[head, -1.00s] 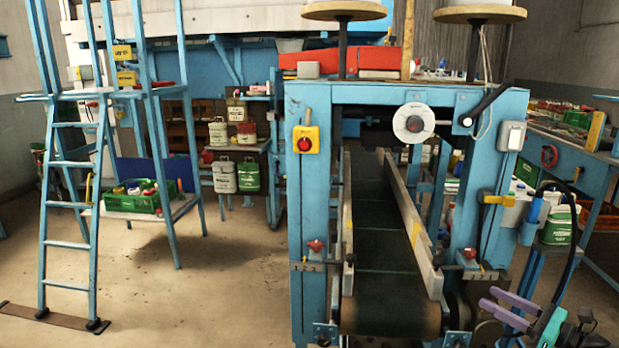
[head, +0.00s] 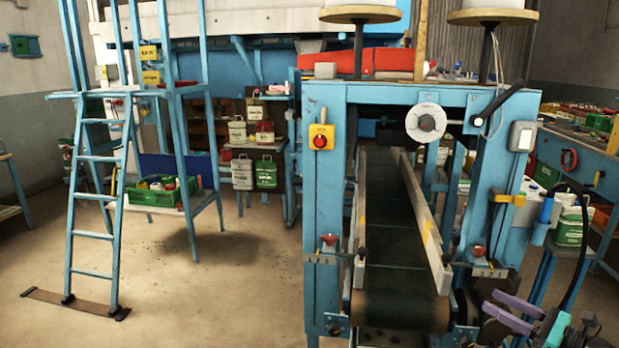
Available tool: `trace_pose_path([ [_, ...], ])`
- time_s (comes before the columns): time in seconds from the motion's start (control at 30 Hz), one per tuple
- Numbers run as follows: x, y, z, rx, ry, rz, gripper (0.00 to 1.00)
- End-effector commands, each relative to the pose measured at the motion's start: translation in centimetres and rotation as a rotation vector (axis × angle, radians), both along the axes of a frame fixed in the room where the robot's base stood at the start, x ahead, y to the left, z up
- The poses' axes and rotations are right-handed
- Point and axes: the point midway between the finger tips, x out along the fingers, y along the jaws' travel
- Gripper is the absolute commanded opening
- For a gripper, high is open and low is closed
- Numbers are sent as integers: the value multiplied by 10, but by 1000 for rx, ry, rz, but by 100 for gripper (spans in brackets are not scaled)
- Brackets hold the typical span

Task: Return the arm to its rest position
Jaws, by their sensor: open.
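My gripper (head: 489,300) shows low at the right of the head view. Its two purple fingers point left and stand apart, with nothing seen between them. Green and dark parts of my wrist and a black cable loop show behind it. The rest of my arm is mostly out of view or hard to make out. My gripper appears in front of the right leg of a blue machine frame (head: 322,200); I cannot tell the gap between them.
An empty dark conveyor belt (head: 395,240) runs through the blue frame, between side rails. A blue ladder (head: 95,215) stands at the left, beside a green crate (head: 160,191) on a low shelf. A workbench (head: 575,160) stands at the right. The floor (head: 220,285) between ladder and frame is clear.

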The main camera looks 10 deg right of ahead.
Motion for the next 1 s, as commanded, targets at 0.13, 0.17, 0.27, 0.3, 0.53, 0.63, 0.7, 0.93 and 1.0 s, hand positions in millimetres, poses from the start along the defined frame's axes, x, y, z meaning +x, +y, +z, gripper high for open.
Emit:
trace_pose_path([
  [0.13, 16, 18, -7, 13, 6, 38, 44],
  [0.17, 20, 23, -9, 15, 7, 48, 44],
  [0.27, 34, 40, -16, 28, 13, 83, 44],
  [0.3, 41, 50, -21, 35, 17, 101, 44],
  [0.53, 79, 117, -51, 81, 50, 222, 44],
  [0.63, 93, 150, -68, 94, 79, 278, 44],
  [0.7, 100, 173, -82, 101, 103, 318, 44],
  [0.93, 114, 252, -131, 104, 203, 446, 44],
  [1.0, 116, 277, -146, 95, 234, 485, 44],
])
